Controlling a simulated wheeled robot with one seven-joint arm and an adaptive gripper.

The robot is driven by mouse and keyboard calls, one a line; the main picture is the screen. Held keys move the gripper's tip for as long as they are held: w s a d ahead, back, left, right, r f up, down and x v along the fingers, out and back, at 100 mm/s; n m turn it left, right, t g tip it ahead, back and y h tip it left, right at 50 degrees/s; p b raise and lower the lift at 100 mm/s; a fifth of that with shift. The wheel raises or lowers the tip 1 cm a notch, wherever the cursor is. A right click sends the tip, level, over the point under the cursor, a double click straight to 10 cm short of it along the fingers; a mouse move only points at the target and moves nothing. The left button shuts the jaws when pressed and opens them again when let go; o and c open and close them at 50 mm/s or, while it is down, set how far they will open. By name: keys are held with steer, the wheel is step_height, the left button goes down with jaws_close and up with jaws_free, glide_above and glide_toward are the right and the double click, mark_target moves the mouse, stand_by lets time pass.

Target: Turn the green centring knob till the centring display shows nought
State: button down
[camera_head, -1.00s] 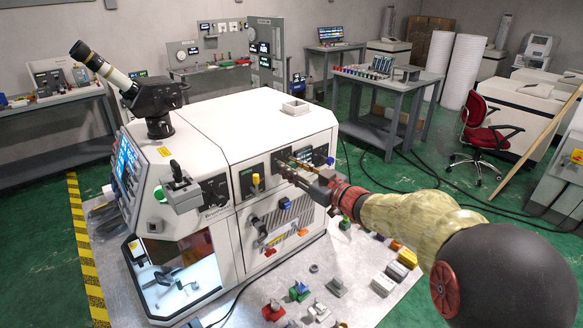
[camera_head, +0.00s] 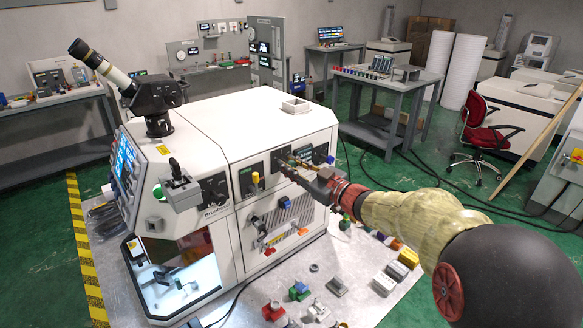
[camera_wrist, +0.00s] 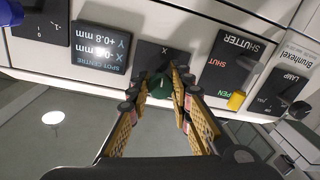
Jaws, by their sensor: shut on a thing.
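The green centring knob (camera_wrist: 160,86) is in the wrist view, on a dark plate (camera_wrist: 152,52) marked X on the machine's front panel. My gripper (camera_wrist: 160,80) is shut on the knob, with a finger on each side. It also shows in the head view (camera_head: 282,164), reaching the machine's front, where it hides the knob. The centring display (camera_wrist: 101,46) is beside the knob, upside down in the wrist view, headed SPOT CENTRE. Its Y line seems to read +0.8 mm. Its X line starts with -0, but the last digit is unclear.
A shutter plate (camera_wrist: 226,65) with a yellow-tipped lever (camera_wrist: 236,101) sits close to my fingers. A blue knob (camera_wrist: 10,14) is beyond the display. In the head view, the white machine (camera_head: 262,125) stands on a grey table (camera_head: 345,262) with several small coloured fixtures at its front.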

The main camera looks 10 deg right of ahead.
steer(key=shift+f+n+b, duration=0.2)
steer(key=shift+n+b, duration=1.05)
steer(key=shift+n, duration=1.35)
steer(key=shift+h, duration=0.3)
steer(key=c, duration=1.6)
jaws_free()
steer(key=shift+r, duration=0.1)
steer(key=v, duration=1.2)
steer(key=shift+r, duration=0.1)
